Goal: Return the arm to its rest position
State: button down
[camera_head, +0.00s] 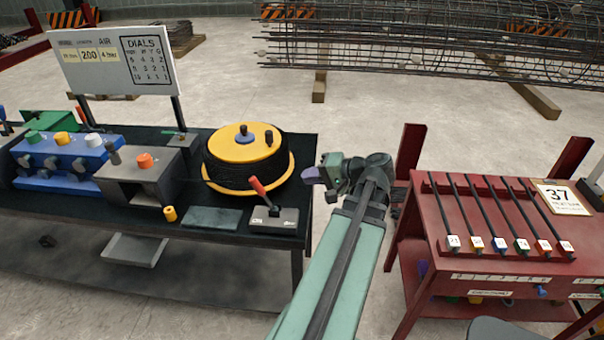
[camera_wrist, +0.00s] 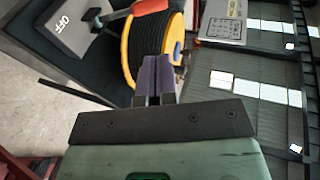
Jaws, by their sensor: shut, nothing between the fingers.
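My gripper (camera_head: 314,176) is at the end of my green arm, in the gap between the dark workbench and the red rack. It points left toward the yellow and black reel and is apart from it. In the wrist view its purple fingers (camera_wrist: 154,78) are together with nothing between them. The reel (camera_head: 243,160) stands on the bench and also shows behind the fingers in the wrist view (camera_wrist: 177,38).
The dark bench (camera_head: 145,222) also carries a red-handled lever box (camera_head: 275,218), marked OFF in the wrist view, and a blue valve block (camera_head: 65,160). The red rack (camera_head: 500,255) holds several black rods. A rebar cage (camera_head: 430,40) lies behind. Open floor (camera_head: 350,110) separates them.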

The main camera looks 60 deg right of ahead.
dwell(0.3)
jog(key=w+a+f+n+g, duration=0.4)
jog(key=w+a+f+g, duration=0.6)
jog(key=a+g, duration=0.15)
jog(key=w+a+n+h, duration=0.1)
jog(key=w+a+n, duration=0.2)
jog(key=a, duration=0.7)
jog(key=w+a+n+g, duration=0.1)
jog(key=w+a+n, duration=0.3)
jog(key=a, duration=0.6)
jog(key=w+a+f+n+g+h, duration=0.1)
jog(key=w+a+n, duration=0.2)
jog(key=a, duration=0.7)
jog(key=shift+w+a+n+h, duration=0.3)
jog(key=shift+a+n, duration=0.1)
jog(key=shift+n, duration=0.1)
